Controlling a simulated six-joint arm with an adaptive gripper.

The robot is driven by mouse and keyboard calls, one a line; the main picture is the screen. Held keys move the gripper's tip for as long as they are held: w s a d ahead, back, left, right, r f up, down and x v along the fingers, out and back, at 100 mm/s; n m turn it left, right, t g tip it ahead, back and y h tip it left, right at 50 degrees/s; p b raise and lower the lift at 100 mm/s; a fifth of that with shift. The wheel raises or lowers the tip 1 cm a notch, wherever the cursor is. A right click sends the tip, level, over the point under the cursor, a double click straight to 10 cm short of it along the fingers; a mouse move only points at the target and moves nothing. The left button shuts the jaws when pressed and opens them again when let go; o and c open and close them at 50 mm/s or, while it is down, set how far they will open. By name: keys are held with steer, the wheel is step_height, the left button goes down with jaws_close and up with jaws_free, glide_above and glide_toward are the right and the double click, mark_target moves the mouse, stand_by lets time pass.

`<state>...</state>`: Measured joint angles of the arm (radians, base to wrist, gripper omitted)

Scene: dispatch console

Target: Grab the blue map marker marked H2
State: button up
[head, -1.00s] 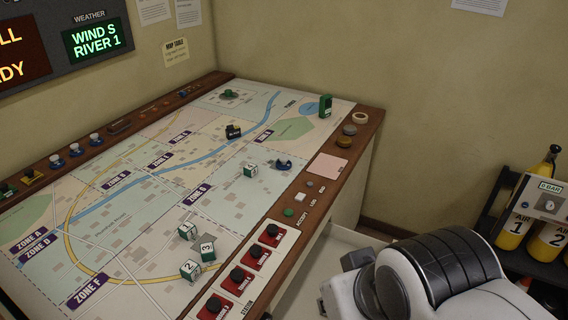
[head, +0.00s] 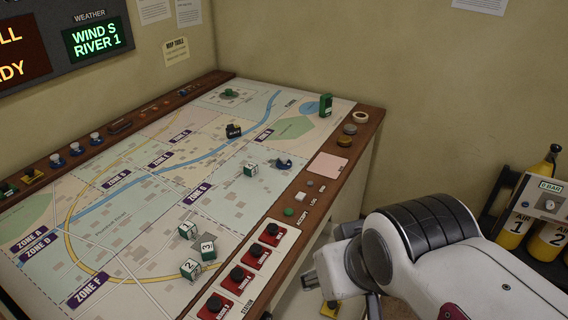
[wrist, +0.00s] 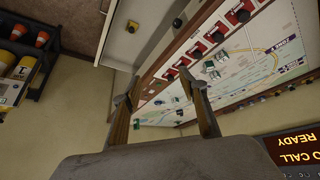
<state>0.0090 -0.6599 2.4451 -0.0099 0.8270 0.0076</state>
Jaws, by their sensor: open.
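A small dark blue marker (head: 283,163) lies on the map, right of the middle and near the right wooden rim. Several blue pieces with white tops (head: 76,149) stand in a row on the left wooden rim. I cannot read H2 on any of them. My gripper (wrist: 164,96) is open and empty in the wrist view. Its two fingers stand wide apart, with the map table beyond them. In the head view my arm is at the lower right, beside the table's near right edge; the fingers are mostly hidden there.
The map table (head: 130,208) holds white numbered blocks (head: 207,248), a dark piece (head: 233,131) and a green marker (head: 326,105). Red panels with black knobs (head: 257,256) line the near right rim. A rack with yellow air cylinders (head: 510,232) stands at the right.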

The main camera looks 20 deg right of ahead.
steer(key=w+d+t+h, duration=0.1)
steer(key=w+d+t, duration=0.15)
steer(key=w, duration=1.45)
steer(key=w+d+t, duration=0.1)
steer(key=w+d, duration=0.2)
steer(key=w, duration=1.4)
steer(key=w+d+f+t, duration=0.25)
steer(key=w+f, duration=0.35)
steer(key=w, duration=0.6)
steer(key=t, duration=0.1)
glide_toward(284, 157)
steer(key=shift+w+d+m, duration=0.1)
steer(key=shift+d+m, duration=0.2)
steer(key=shift+w+d+f+t, duration=0.1)
steer(key=shift+w+f+t, duration=0.2)
steer(key=shift+f, duration=0.1)
steer(key=shift+w, duration=0.1)
steer(key=shift+x, duration=1.15)
steer(key=shift+w+f, duration=0.1)
steer(key=shift+w, duration=0.05)
steer(key=shift+x, duration=2.45)
